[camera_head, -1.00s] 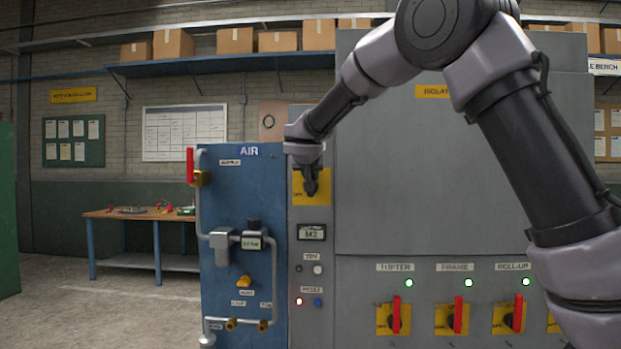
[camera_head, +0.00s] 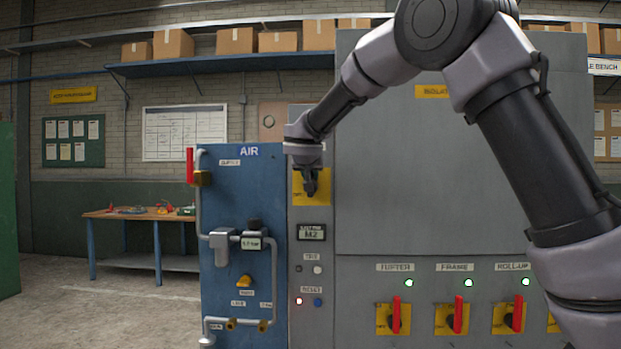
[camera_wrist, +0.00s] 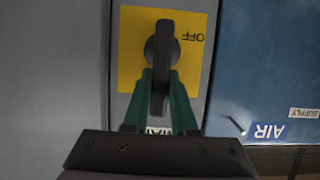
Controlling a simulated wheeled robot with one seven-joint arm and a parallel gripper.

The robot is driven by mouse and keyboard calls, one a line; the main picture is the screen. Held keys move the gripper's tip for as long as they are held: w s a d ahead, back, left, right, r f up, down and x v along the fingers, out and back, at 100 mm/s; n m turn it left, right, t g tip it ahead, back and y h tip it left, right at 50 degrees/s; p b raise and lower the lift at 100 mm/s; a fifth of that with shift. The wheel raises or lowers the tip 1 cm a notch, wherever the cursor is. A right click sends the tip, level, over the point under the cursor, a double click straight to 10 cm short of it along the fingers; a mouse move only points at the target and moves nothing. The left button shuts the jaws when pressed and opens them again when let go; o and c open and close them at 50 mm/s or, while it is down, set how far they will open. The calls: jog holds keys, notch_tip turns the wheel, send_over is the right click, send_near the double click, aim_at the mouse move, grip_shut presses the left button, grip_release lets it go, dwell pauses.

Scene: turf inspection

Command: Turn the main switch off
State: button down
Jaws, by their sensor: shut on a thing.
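The main switch (camera_wrist: 161,52) is a dark rotary handle on a yellow plate (camera_wrist: 132,62) in the wrist view. Its handle lies along the picture's vertical, and the word OFF, upside down, is beside it on the right. My gripper (camera_wrist: 162,78) has its green fingers on both sides of the handle, shut on it. In the head view the yellow plate (camera_head: 299,200) is on the narrow grey panel, and my gripper (camera_head: 310,188) is in front of it. My wrist hides much of the switch there.
A blue AIR panel (camera_head: 245,187) with a red lever (camera_head: 190,165) and pipes stands left of the switch. Red-handled switches for tufter (camera_head: 396,314), frame (camera_head: 458,314) and roll-up (camera_head: 517,313) are at lower right under green lamps.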

jog(key=shift+s+a+f, duration=0.15)
jog(key=shift+a+f, duration=0.05)
jog(key=shift+f, duration=0.45)
jog(key=a+n+h, duration=0.1)
jog(key=n+h, duration=0.1)
jog(key=n, duration=0.1)
jog(key=f+n+t+h, duration=0.1)
jog(key=n+h, duration=0.1)
jog(key=n, duration=0.1)
jog(key=a+f+n+h, duration=0.1)
jog(key=n+h, duration=0.1)
jog(key=n, duration=0.2)
jog(key=shift+a+f+t, duration=0.1)
jog(key=shift+a+t, duration=0.2)
jog(key=shift+a, duration=0.05)
jog(key=n, duration=0.1)
jog(key=n+t, duration=0.1)
jog(key=shift+f+n+h, duration=0.3)
jog(key=shift+f+h, duration=0.05)
jog(key=shift+h, duration=0.05)
jog(key=shift+w+n, duration=0.2)
jog(key=shift+n, duration=0.1)
jog(key=shift+d+h, duration=0.15)
jog(key=shift+h, duration=0.15)
jog(key=c, duration=0.7)
grip_release()
jog(key=shift+d+r, duration=0.1)
jog(key=shift+a, duration=0.2)
